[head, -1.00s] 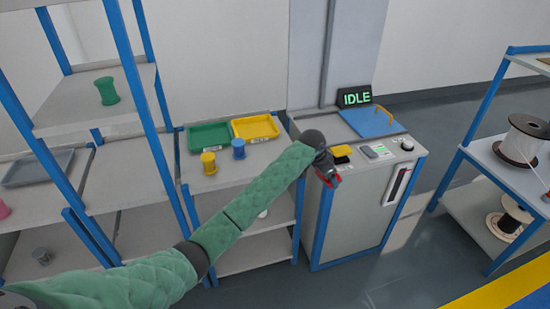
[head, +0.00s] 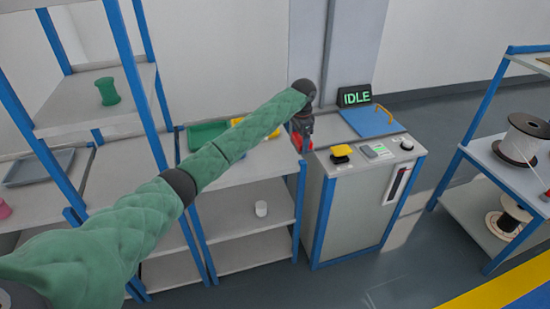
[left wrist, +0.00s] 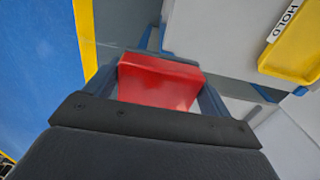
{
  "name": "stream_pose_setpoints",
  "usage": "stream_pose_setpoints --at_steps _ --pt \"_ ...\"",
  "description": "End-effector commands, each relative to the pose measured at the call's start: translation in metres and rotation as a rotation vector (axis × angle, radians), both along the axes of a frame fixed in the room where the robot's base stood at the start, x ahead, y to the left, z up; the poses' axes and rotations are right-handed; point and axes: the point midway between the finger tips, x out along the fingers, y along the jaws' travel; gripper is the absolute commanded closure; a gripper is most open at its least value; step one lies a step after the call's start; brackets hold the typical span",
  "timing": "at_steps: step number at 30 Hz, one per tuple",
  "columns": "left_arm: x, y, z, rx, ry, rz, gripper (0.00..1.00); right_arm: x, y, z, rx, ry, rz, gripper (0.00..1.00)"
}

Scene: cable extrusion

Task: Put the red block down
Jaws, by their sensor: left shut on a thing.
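My left gripper (head: 301,140) is shut on the red block (left wrist: 157,82). In the left wrist view the block sits between the two fingers. In the head view the gripper hangs at the right end of the shelf, beside the left edge of the machine (head: 350,205), and the red block shows small at its tip. I cannot tell whether the block touches anything below it. My right gripper is not in view.
A yellow tray (head: 240,121) and a green tray (head: 205,133) lie on the shelf, partly hidden by my arm. The machine carries a blue lid (head: 372,122), a yellow button (head: 341,151) and an IDLE sign (head: 355,97).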

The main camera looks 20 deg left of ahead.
Motion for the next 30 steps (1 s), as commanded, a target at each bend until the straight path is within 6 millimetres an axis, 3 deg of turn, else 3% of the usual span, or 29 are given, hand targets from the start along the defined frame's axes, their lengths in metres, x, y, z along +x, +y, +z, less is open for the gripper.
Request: stream_pose_setpoints --at_steps 5,9,21,30 --pt "0.003 0.007 -0.003 0.0 0.001 0.002 0.54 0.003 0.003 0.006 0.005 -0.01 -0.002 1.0" --pt "0.01 0.028 -0.014 0.002 0.003 0.004 0.54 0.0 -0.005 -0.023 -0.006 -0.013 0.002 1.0" --pt "0.036 0.093 -0.057 -0.001 0.001 0.003 0.54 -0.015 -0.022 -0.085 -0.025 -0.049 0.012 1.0" --pt "0.043 0.109 -0.072 -0.001 -0.001 0.001 0.54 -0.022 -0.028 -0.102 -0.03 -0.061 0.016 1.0"
